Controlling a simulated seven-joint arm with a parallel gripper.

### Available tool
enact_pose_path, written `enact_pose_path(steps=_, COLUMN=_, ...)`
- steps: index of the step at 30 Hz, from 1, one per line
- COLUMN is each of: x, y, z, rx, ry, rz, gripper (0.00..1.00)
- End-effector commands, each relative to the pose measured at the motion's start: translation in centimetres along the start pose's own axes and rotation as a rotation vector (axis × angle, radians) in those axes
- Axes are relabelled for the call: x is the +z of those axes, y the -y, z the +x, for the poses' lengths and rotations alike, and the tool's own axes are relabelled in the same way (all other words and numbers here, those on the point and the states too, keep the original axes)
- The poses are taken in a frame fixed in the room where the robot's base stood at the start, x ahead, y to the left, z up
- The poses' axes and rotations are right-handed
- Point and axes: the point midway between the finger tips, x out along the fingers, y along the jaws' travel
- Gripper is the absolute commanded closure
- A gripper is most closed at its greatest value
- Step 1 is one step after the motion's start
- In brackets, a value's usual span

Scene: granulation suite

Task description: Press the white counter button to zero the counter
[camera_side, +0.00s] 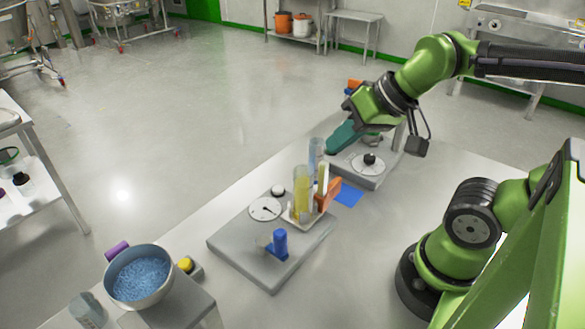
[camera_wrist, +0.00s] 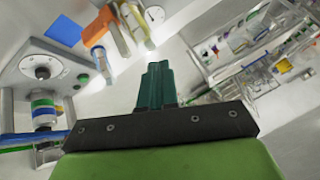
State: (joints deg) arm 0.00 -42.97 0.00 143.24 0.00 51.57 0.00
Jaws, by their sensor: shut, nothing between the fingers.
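A white round button (camera_side: 278,190) stands up from the near grey panel (camera_side: 235,245), beside a white dial with a dark pointer (camera_side: 264,209). My gripper (camera_side: 332,148) has teal fingers, shut and empty, and hangs above the table by the far grey panel. The fingers also show in the wrist view (camera_wrist: 157,68), pointing away from the camera. The gripper is apart from the white button, up and to its right in the side view.
The far panel carries a black knob (camera_side: 369,158). A clear bluish tube (camera_side: 316,153), a yellow cylinder (camera_side: 302,188) and an orange block (camera_side: 332,190) stand between gripper and button. A blue handle (camera_side: 280,242), yellow button (camera_side: 186,264) and bowl of blue granules (camera_side: 140,277) are nearer.

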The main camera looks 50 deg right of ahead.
Motion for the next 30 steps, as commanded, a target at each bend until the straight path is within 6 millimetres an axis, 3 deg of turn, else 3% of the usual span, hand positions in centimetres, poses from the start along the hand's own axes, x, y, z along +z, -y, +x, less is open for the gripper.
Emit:
enact_pose_path(steps=14, x=-0.3, y=0.3, z=0.7, rx=-0.018, ry=0.034, rz=0.064, gripper=1.0)
enact_pose_path(steps=23, x=-3.1, y=1.4, z=5.8, rx=-0.117, ry=0.216, rz=0.535, gripper=1.0)
enact_pose_path(steps=30, x=-6.7, y=0.2, z=11.4, rx=-0.165, ry=0.302, rz=0.991, gripper=1.0)
